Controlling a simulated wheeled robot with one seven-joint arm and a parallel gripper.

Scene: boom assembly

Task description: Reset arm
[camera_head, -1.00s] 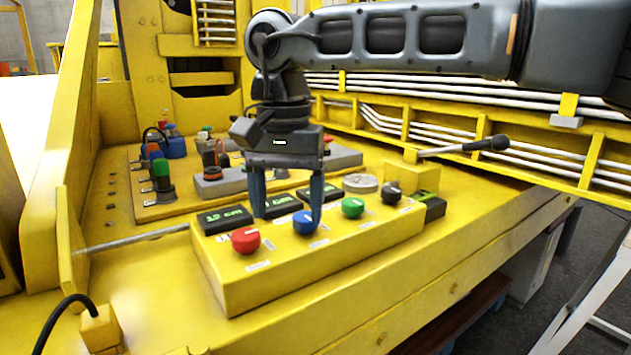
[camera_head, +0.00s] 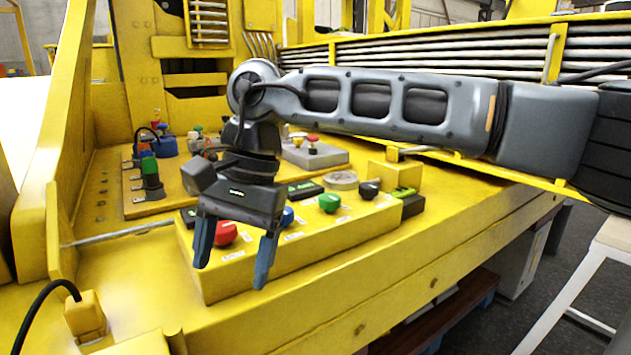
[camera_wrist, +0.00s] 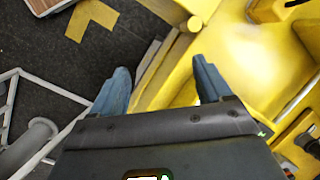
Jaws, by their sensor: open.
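My gripper (camera_head: 233,262) is open and empty, with two blue fingers spread apart. In the head view it hangs in front of the yellow control box (camera_head: 330,242), covering part of its left end. The red knob (camera_head: 225,233) shows between the fingers, and the blue knob (camera_head: 287,216) is partly hidden behind my gripper. The green knob (camera_head: 329,203) and black knob (camera_head: 369,189) are clear to the right. In the wrist view the open fingers (camera_wrist: 160,88) point over a yellow edge and the dark floor, with nothing between them.
A yellow base plate (camera_head: 135,207) behind holds several coloured switches. A yellow lever block (camera_head: 390,176) stands at the right of the box. A thin metal rod (camera_head: 120,233) runs at the left. White-topped furniture (camera_head: 612,240) stands at the right over open floor.

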